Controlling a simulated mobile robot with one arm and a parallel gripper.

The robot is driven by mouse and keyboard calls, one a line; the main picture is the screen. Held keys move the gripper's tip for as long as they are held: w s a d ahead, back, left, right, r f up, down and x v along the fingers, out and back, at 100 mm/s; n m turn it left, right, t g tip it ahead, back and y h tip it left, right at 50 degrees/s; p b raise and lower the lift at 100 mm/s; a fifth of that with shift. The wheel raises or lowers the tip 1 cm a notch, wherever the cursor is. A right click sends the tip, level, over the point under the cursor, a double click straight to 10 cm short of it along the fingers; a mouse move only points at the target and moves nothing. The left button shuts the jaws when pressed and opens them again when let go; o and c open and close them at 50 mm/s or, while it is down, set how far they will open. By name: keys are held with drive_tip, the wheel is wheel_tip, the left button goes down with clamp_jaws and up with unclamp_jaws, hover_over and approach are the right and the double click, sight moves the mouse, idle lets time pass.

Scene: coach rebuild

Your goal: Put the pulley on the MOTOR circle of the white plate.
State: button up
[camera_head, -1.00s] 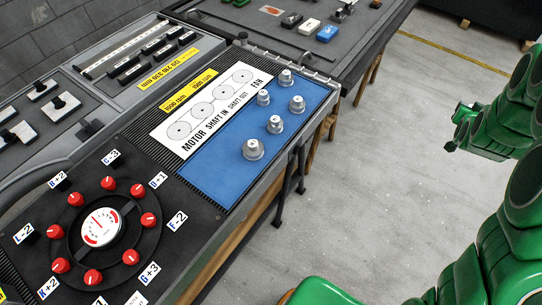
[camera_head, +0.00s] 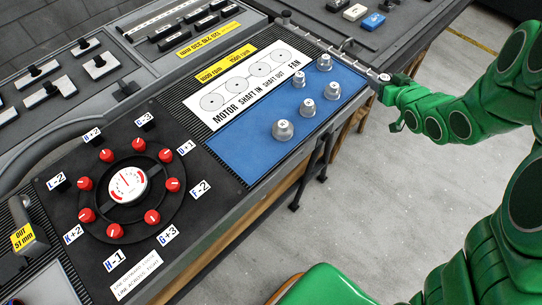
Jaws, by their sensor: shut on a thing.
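The white plate (camera_head: 268,92) lies on the bench with a row of empty printed circles. The MOTOR circle (camera_head: 212,101) is the nearest, at the lower left end, with its label beside it. Which one the task means I cannot tell. My gripper (camera_head: 388,82) is at the right, near the bench's right edge and apart from the standing pulleys. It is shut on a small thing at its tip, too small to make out.
A metal rail (camera_head: 330,48) runs along the seam behind the mat. A dial panel (camera_head: 125,187) with red knobs is at the left front. Yellow rpm labels (camera_head: 226,67) lie behind the plate. Open floor (camera_head: 390,200) is right of the bench.

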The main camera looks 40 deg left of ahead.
drive_tip(key=s+a+n+g+y, duration=0.1)
drive_tip(key=s+a+n+g, duration=0.2)
drive_tip(key=s+a, duration=0.5)
drive_tip(key=n+g, duration=0.9)
drive_tip(key=g, duration=0.2)
hover_over(257, 158)
drive_tip(key=shift+f+h, duration=0.1)
drive_tip(key=shift+h, duration=0.3)
drive_tip(key=shift+f, duration=0.1)
drive_tip(key=shift+f, duration=4.7)
drive_tip(key=shift+f, duration=0.25)
drive_tip(key=o, duration=1.1)
